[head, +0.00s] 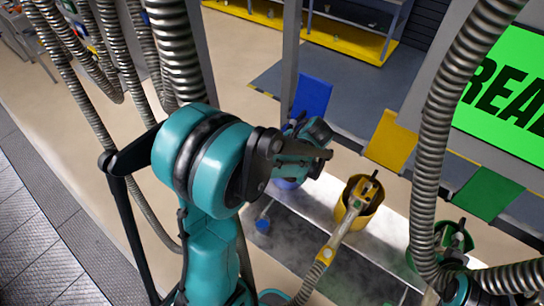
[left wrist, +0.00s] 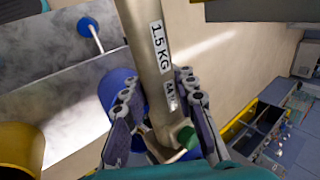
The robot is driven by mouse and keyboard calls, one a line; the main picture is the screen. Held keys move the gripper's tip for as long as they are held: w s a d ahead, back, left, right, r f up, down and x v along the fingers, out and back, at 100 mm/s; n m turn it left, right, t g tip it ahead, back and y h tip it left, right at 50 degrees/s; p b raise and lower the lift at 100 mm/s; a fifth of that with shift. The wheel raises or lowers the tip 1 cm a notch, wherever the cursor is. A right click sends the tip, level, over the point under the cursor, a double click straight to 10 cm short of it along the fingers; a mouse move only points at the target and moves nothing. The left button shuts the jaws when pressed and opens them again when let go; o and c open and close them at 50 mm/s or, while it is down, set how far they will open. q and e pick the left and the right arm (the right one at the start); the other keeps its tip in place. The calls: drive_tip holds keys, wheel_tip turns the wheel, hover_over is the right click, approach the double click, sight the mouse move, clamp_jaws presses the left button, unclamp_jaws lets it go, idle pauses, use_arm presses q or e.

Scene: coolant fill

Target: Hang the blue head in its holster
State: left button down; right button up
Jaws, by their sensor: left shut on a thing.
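My left gripper (left wrist: 160,112) is shut on a metal filler head (left wrist: 147,45) with a "1.5 KG" label and a green part near its lower end. I take it for the blue head; no blue shows on its visible body. In the head view my left gripper (head: 318,152) is just above the blue holster (head: 285,183), and my arm hides most of the head. The blue holster also shows behind one finger in the left wrist view (left wrist: 114,84). I cannot tell whether head and holster touch.
A yellow head (head: 343,222) stands in the yellow holster (head: 352,218) to the right. A green holster (head: 412,258) is further right. A blue panel (head: 313,96) rises behind the blue holster. Thick ribbed hoses (head: 445,110) hang on both sides. A green screen (head: 510,90) is at the right.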

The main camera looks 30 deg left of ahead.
use_arm(q)
drive_tip(key=shift+w+f, duration=0.1)
drive_tip(key=shift+f, duration=0.1)
drive_tip(key=shift+a+f+b, duration=0.15)
drive_tip(key=shift+f+b, duration=0.1)
drive_tip(key=shift+b, duration=0.4)
drive_tip(key=shift+f+b, duration=2.5)
drive_tip(key=shift+f, duration=0.25)
drive_tip(key=shift+b, duration=0.3)
drive_tip(key=shift+f+b, duration=1.7)
drive_tip(key=shift+f, duration=0.05)
drive_tip(key=c, duration=1.1)
unclamp_jaws()
drive_tip(key=shift+c, duration=0.2)
drive_tip(key=v, duration=1.2)
